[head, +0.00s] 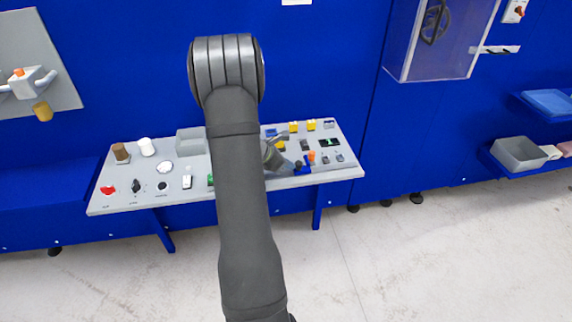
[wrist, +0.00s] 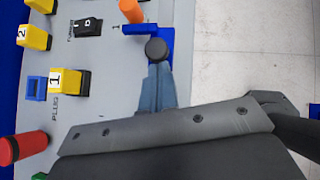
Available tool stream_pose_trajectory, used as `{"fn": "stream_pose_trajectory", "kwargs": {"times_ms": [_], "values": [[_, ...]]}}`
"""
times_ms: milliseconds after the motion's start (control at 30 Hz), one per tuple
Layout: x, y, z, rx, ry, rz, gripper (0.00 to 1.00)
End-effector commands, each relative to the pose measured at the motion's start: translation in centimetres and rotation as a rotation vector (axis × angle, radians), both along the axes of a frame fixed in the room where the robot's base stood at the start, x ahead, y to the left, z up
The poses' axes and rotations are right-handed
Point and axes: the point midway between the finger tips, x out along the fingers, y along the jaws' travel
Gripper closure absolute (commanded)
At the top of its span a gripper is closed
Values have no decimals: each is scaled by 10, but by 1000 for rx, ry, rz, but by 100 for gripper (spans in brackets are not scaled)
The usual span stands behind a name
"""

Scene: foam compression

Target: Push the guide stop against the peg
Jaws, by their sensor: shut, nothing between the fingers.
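A blue angled piece (wrist: 167,40), which looks like the guide stop, sits near the panel's front edge in the wrist view; it also shows in the head view (head: 302,167). An orange cylinder (wrist: 131,10), which looks like the peg, stands just beyond it and also shows in the head view (head: 311,156). I cannot tell whether the two touch. My gripper (wrist: 157,70) is shut and empty, its tip beside the blue piece. A dark round knob (wrist: 156,50) lies right at my fingertips and hides part of the blue piece.
The grey panel (head: 240,197) carries switches, yellow numbered blocks (wrist: 67,82) and a red cylinder (wrist: 20,147). Its front edge lies close to my gripper, with open floor (wrist: 250,60) beyond. A blue wall (head: 120,60) stands behind.

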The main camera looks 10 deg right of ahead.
Motion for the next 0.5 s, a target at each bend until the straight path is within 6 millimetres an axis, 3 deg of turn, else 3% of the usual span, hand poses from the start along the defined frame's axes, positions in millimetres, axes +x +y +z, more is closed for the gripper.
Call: {"fn": "stream_pose_trajectory", "kwargs": {"times_ms": [167, 300, 500], "values": [[-3, 12, 0, 0, 1, 2, 100], [-10, 39, 0, 1, 0, 6, 100], [-18, 72, 34, 1, -4, 4, 100]]}}
